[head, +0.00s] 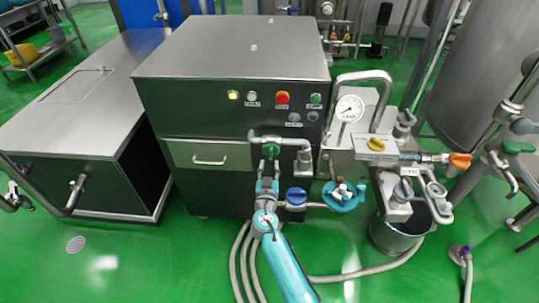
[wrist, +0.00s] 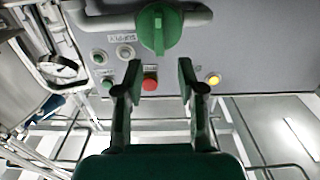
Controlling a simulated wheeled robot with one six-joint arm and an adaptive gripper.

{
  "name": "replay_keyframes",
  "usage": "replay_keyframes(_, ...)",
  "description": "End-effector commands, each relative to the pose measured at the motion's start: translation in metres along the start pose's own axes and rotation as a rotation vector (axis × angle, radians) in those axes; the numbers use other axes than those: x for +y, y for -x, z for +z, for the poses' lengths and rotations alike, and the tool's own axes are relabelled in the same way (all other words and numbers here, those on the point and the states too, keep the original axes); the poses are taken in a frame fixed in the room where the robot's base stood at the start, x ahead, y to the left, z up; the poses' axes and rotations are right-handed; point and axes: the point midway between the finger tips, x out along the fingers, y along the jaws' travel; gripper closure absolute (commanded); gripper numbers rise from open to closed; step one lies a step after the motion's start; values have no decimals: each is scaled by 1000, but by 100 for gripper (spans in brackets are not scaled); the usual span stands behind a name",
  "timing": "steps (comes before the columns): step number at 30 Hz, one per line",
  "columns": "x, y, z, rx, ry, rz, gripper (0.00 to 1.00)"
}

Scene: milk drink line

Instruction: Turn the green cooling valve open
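The green cooling valve (head: 270,150) sits on a grey pipe at the front of the steel machine cabinet. In the wrist view the green valve handle (wrist: 160,28) is at top centre, its raised ridge upright in the picture, across the pipe. My gripper (head: 268,178) is just below the valve in the head view. In the wrist view my gripper (wrist: 158,68) is open and empty, its two fingers apart, with the handle beyond the tips and in line with the gap. The handle looks clear of both fingers. Exact depth between them cannot be told.
A red button (head: 282,98) and several smaller buttons are on the cabinet (head: 230,62). A blue knob (head: 296,196) and a teal pump (head: 343,196) are close right of my gripper. A pressure gauge (head: 349,108) stands further right. Hoses (head: 245,262) lie on the floor.

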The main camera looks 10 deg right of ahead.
Motion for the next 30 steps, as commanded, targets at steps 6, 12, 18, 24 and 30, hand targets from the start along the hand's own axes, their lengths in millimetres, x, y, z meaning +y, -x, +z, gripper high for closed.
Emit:
replay_keyframes(6, 0, -38, -1, -1, -1, 1, 61)
replay_keyframes(12, 0, -58, 0, 0, 0, 0, 61)
replay_keyframes(18, 0, -63, 1, -1, -1, 0, 61)
replay_keyframes(24, 0, -63, 0, -1, -1, -1, 61)
replay_keyframes(30, 0, -63, 0, -1, 0, -1, 100)
